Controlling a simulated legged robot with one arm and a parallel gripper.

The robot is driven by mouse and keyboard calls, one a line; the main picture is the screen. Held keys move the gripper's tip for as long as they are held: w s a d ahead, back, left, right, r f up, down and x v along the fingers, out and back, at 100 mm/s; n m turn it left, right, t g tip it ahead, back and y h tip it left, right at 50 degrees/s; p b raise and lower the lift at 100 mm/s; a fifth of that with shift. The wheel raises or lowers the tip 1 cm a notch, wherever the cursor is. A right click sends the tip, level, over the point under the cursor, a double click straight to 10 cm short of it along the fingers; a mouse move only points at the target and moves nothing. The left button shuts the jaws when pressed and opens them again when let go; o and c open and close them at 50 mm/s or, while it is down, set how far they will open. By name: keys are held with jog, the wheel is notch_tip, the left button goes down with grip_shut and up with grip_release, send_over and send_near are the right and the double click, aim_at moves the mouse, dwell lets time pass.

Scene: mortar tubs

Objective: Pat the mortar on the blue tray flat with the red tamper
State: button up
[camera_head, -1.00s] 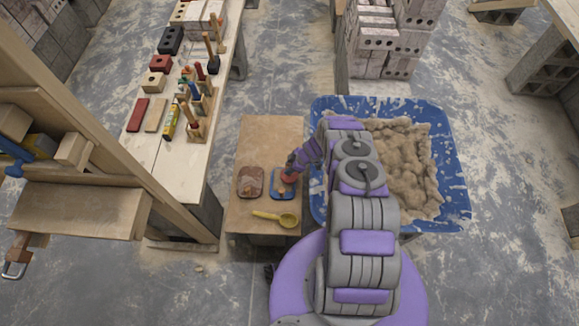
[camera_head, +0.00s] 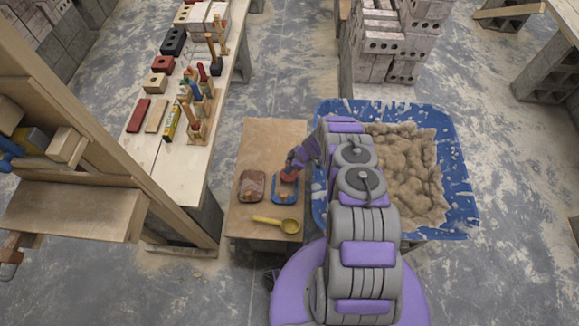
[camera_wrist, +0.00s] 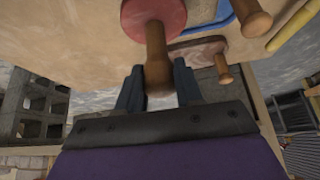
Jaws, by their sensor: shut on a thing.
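The blue tray (camera_head: 277,197) lies on the wooden board, with a wooden peg-like handle (camera_wrist: 252,17) at its edge in the wrist view. My gripper (camera_wrist: 158,78) is shut on the wooden handle of the red tamper (camera_wrist: 152,14). The tamper's red disc (camera_head: 289,178) overlaps the far right part of the blue tray in the head view; I cannot tell whether it touches the mortar.
A large blue tub (camera_head: 462,200) of mortar stands right of the board (camera_head: 262,135). A workbench (camera_head: 150,150) with tools and bricks is at left.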

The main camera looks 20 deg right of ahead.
jog(key=shift+f, duration=0.8)
jog(key=shift+r, duration=0.1)
jog(key=shift+r+p, duration=0.75)
jog(key=shift+p, duration=0.1)
